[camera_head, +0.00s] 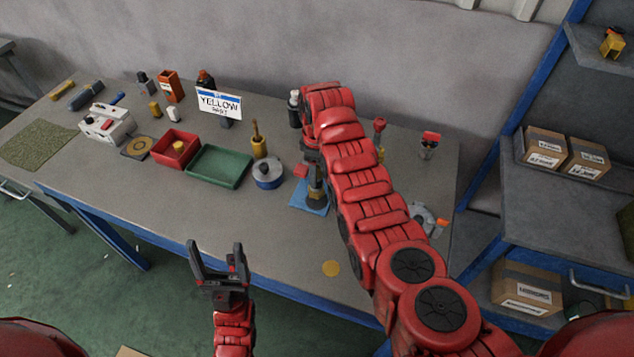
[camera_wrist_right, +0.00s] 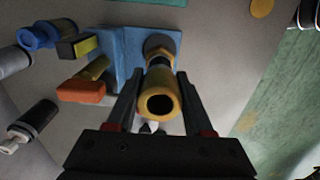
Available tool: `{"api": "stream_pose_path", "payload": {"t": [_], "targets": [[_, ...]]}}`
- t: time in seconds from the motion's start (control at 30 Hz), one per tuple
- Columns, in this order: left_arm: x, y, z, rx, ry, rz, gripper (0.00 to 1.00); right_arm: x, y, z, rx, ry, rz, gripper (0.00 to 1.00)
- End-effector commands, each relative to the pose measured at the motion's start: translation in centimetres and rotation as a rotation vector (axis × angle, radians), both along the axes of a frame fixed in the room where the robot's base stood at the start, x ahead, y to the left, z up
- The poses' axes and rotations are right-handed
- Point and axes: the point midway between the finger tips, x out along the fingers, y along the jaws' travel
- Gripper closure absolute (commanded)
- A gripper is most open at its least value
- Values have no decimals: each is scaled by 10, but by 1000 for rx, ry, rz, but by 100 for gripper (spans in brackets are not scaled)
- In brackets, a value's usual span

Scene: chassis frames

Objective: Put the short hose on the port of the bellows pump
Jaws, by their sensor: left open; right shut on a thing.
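The short hose (camera_wrist_right: 163,98) is a yellow tube with a dark open end facing the right wrist camera. My right gripper (camera_wrist_right: 160,90) is shut on it. Beyond the hose's far end is a dark round fitting (camera_wrist_right: 158,45) on a blue plate (camera_wrist_right: 135,40), which I take for the bellows pump. The hose lines up closely with the fitting; whether they touch I cannot tell. In the head view the blue plate (camera_head: 309,201) shows below my right gripper, with a dark upright part (camera_head: 317,193) on it. My left gripper (camera_head: 216,252) is open and empty, near the table's front edge.
A grey-blue round tin (camera_head: 267,174), a green tray (camera_head: 218,167) and a red tray (camera_head: 175,149) stand left of the plate. A red-orange block (camera_wrist_right: 82,92) lies beside the plate. The table's front middle is mostly clear, with a yellow disc (camera_head: 331,268).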

Motion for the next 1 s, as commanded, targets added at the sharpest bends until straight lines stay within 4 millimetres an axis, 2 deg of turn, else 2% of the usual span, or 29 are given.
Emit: {"api": "stream_pose_path", "payload": {"t": [0.17, 0.37, 0.53, 0.97, 1.0], "targets": [[0, 0, 2, 0, 0, 0, 23, 1, 0, -2, -1, 0, 0, 100], [0, 0, 15, 0, 0, 0, 23, 0, 0, -17, -1, 3, 1, 100], [0, 0, 8, 0, 0, 0, 23, 1, 0, -33, 0, 0, -1, 100], [0, 0, 3, 0, 0, 0, 23, 1, 0, -40, 0, -1, -1, 100], [0, 0, 4, 0, 0, 0, 23, 1, 0, -39, 0, -1, -1, 45]]}}
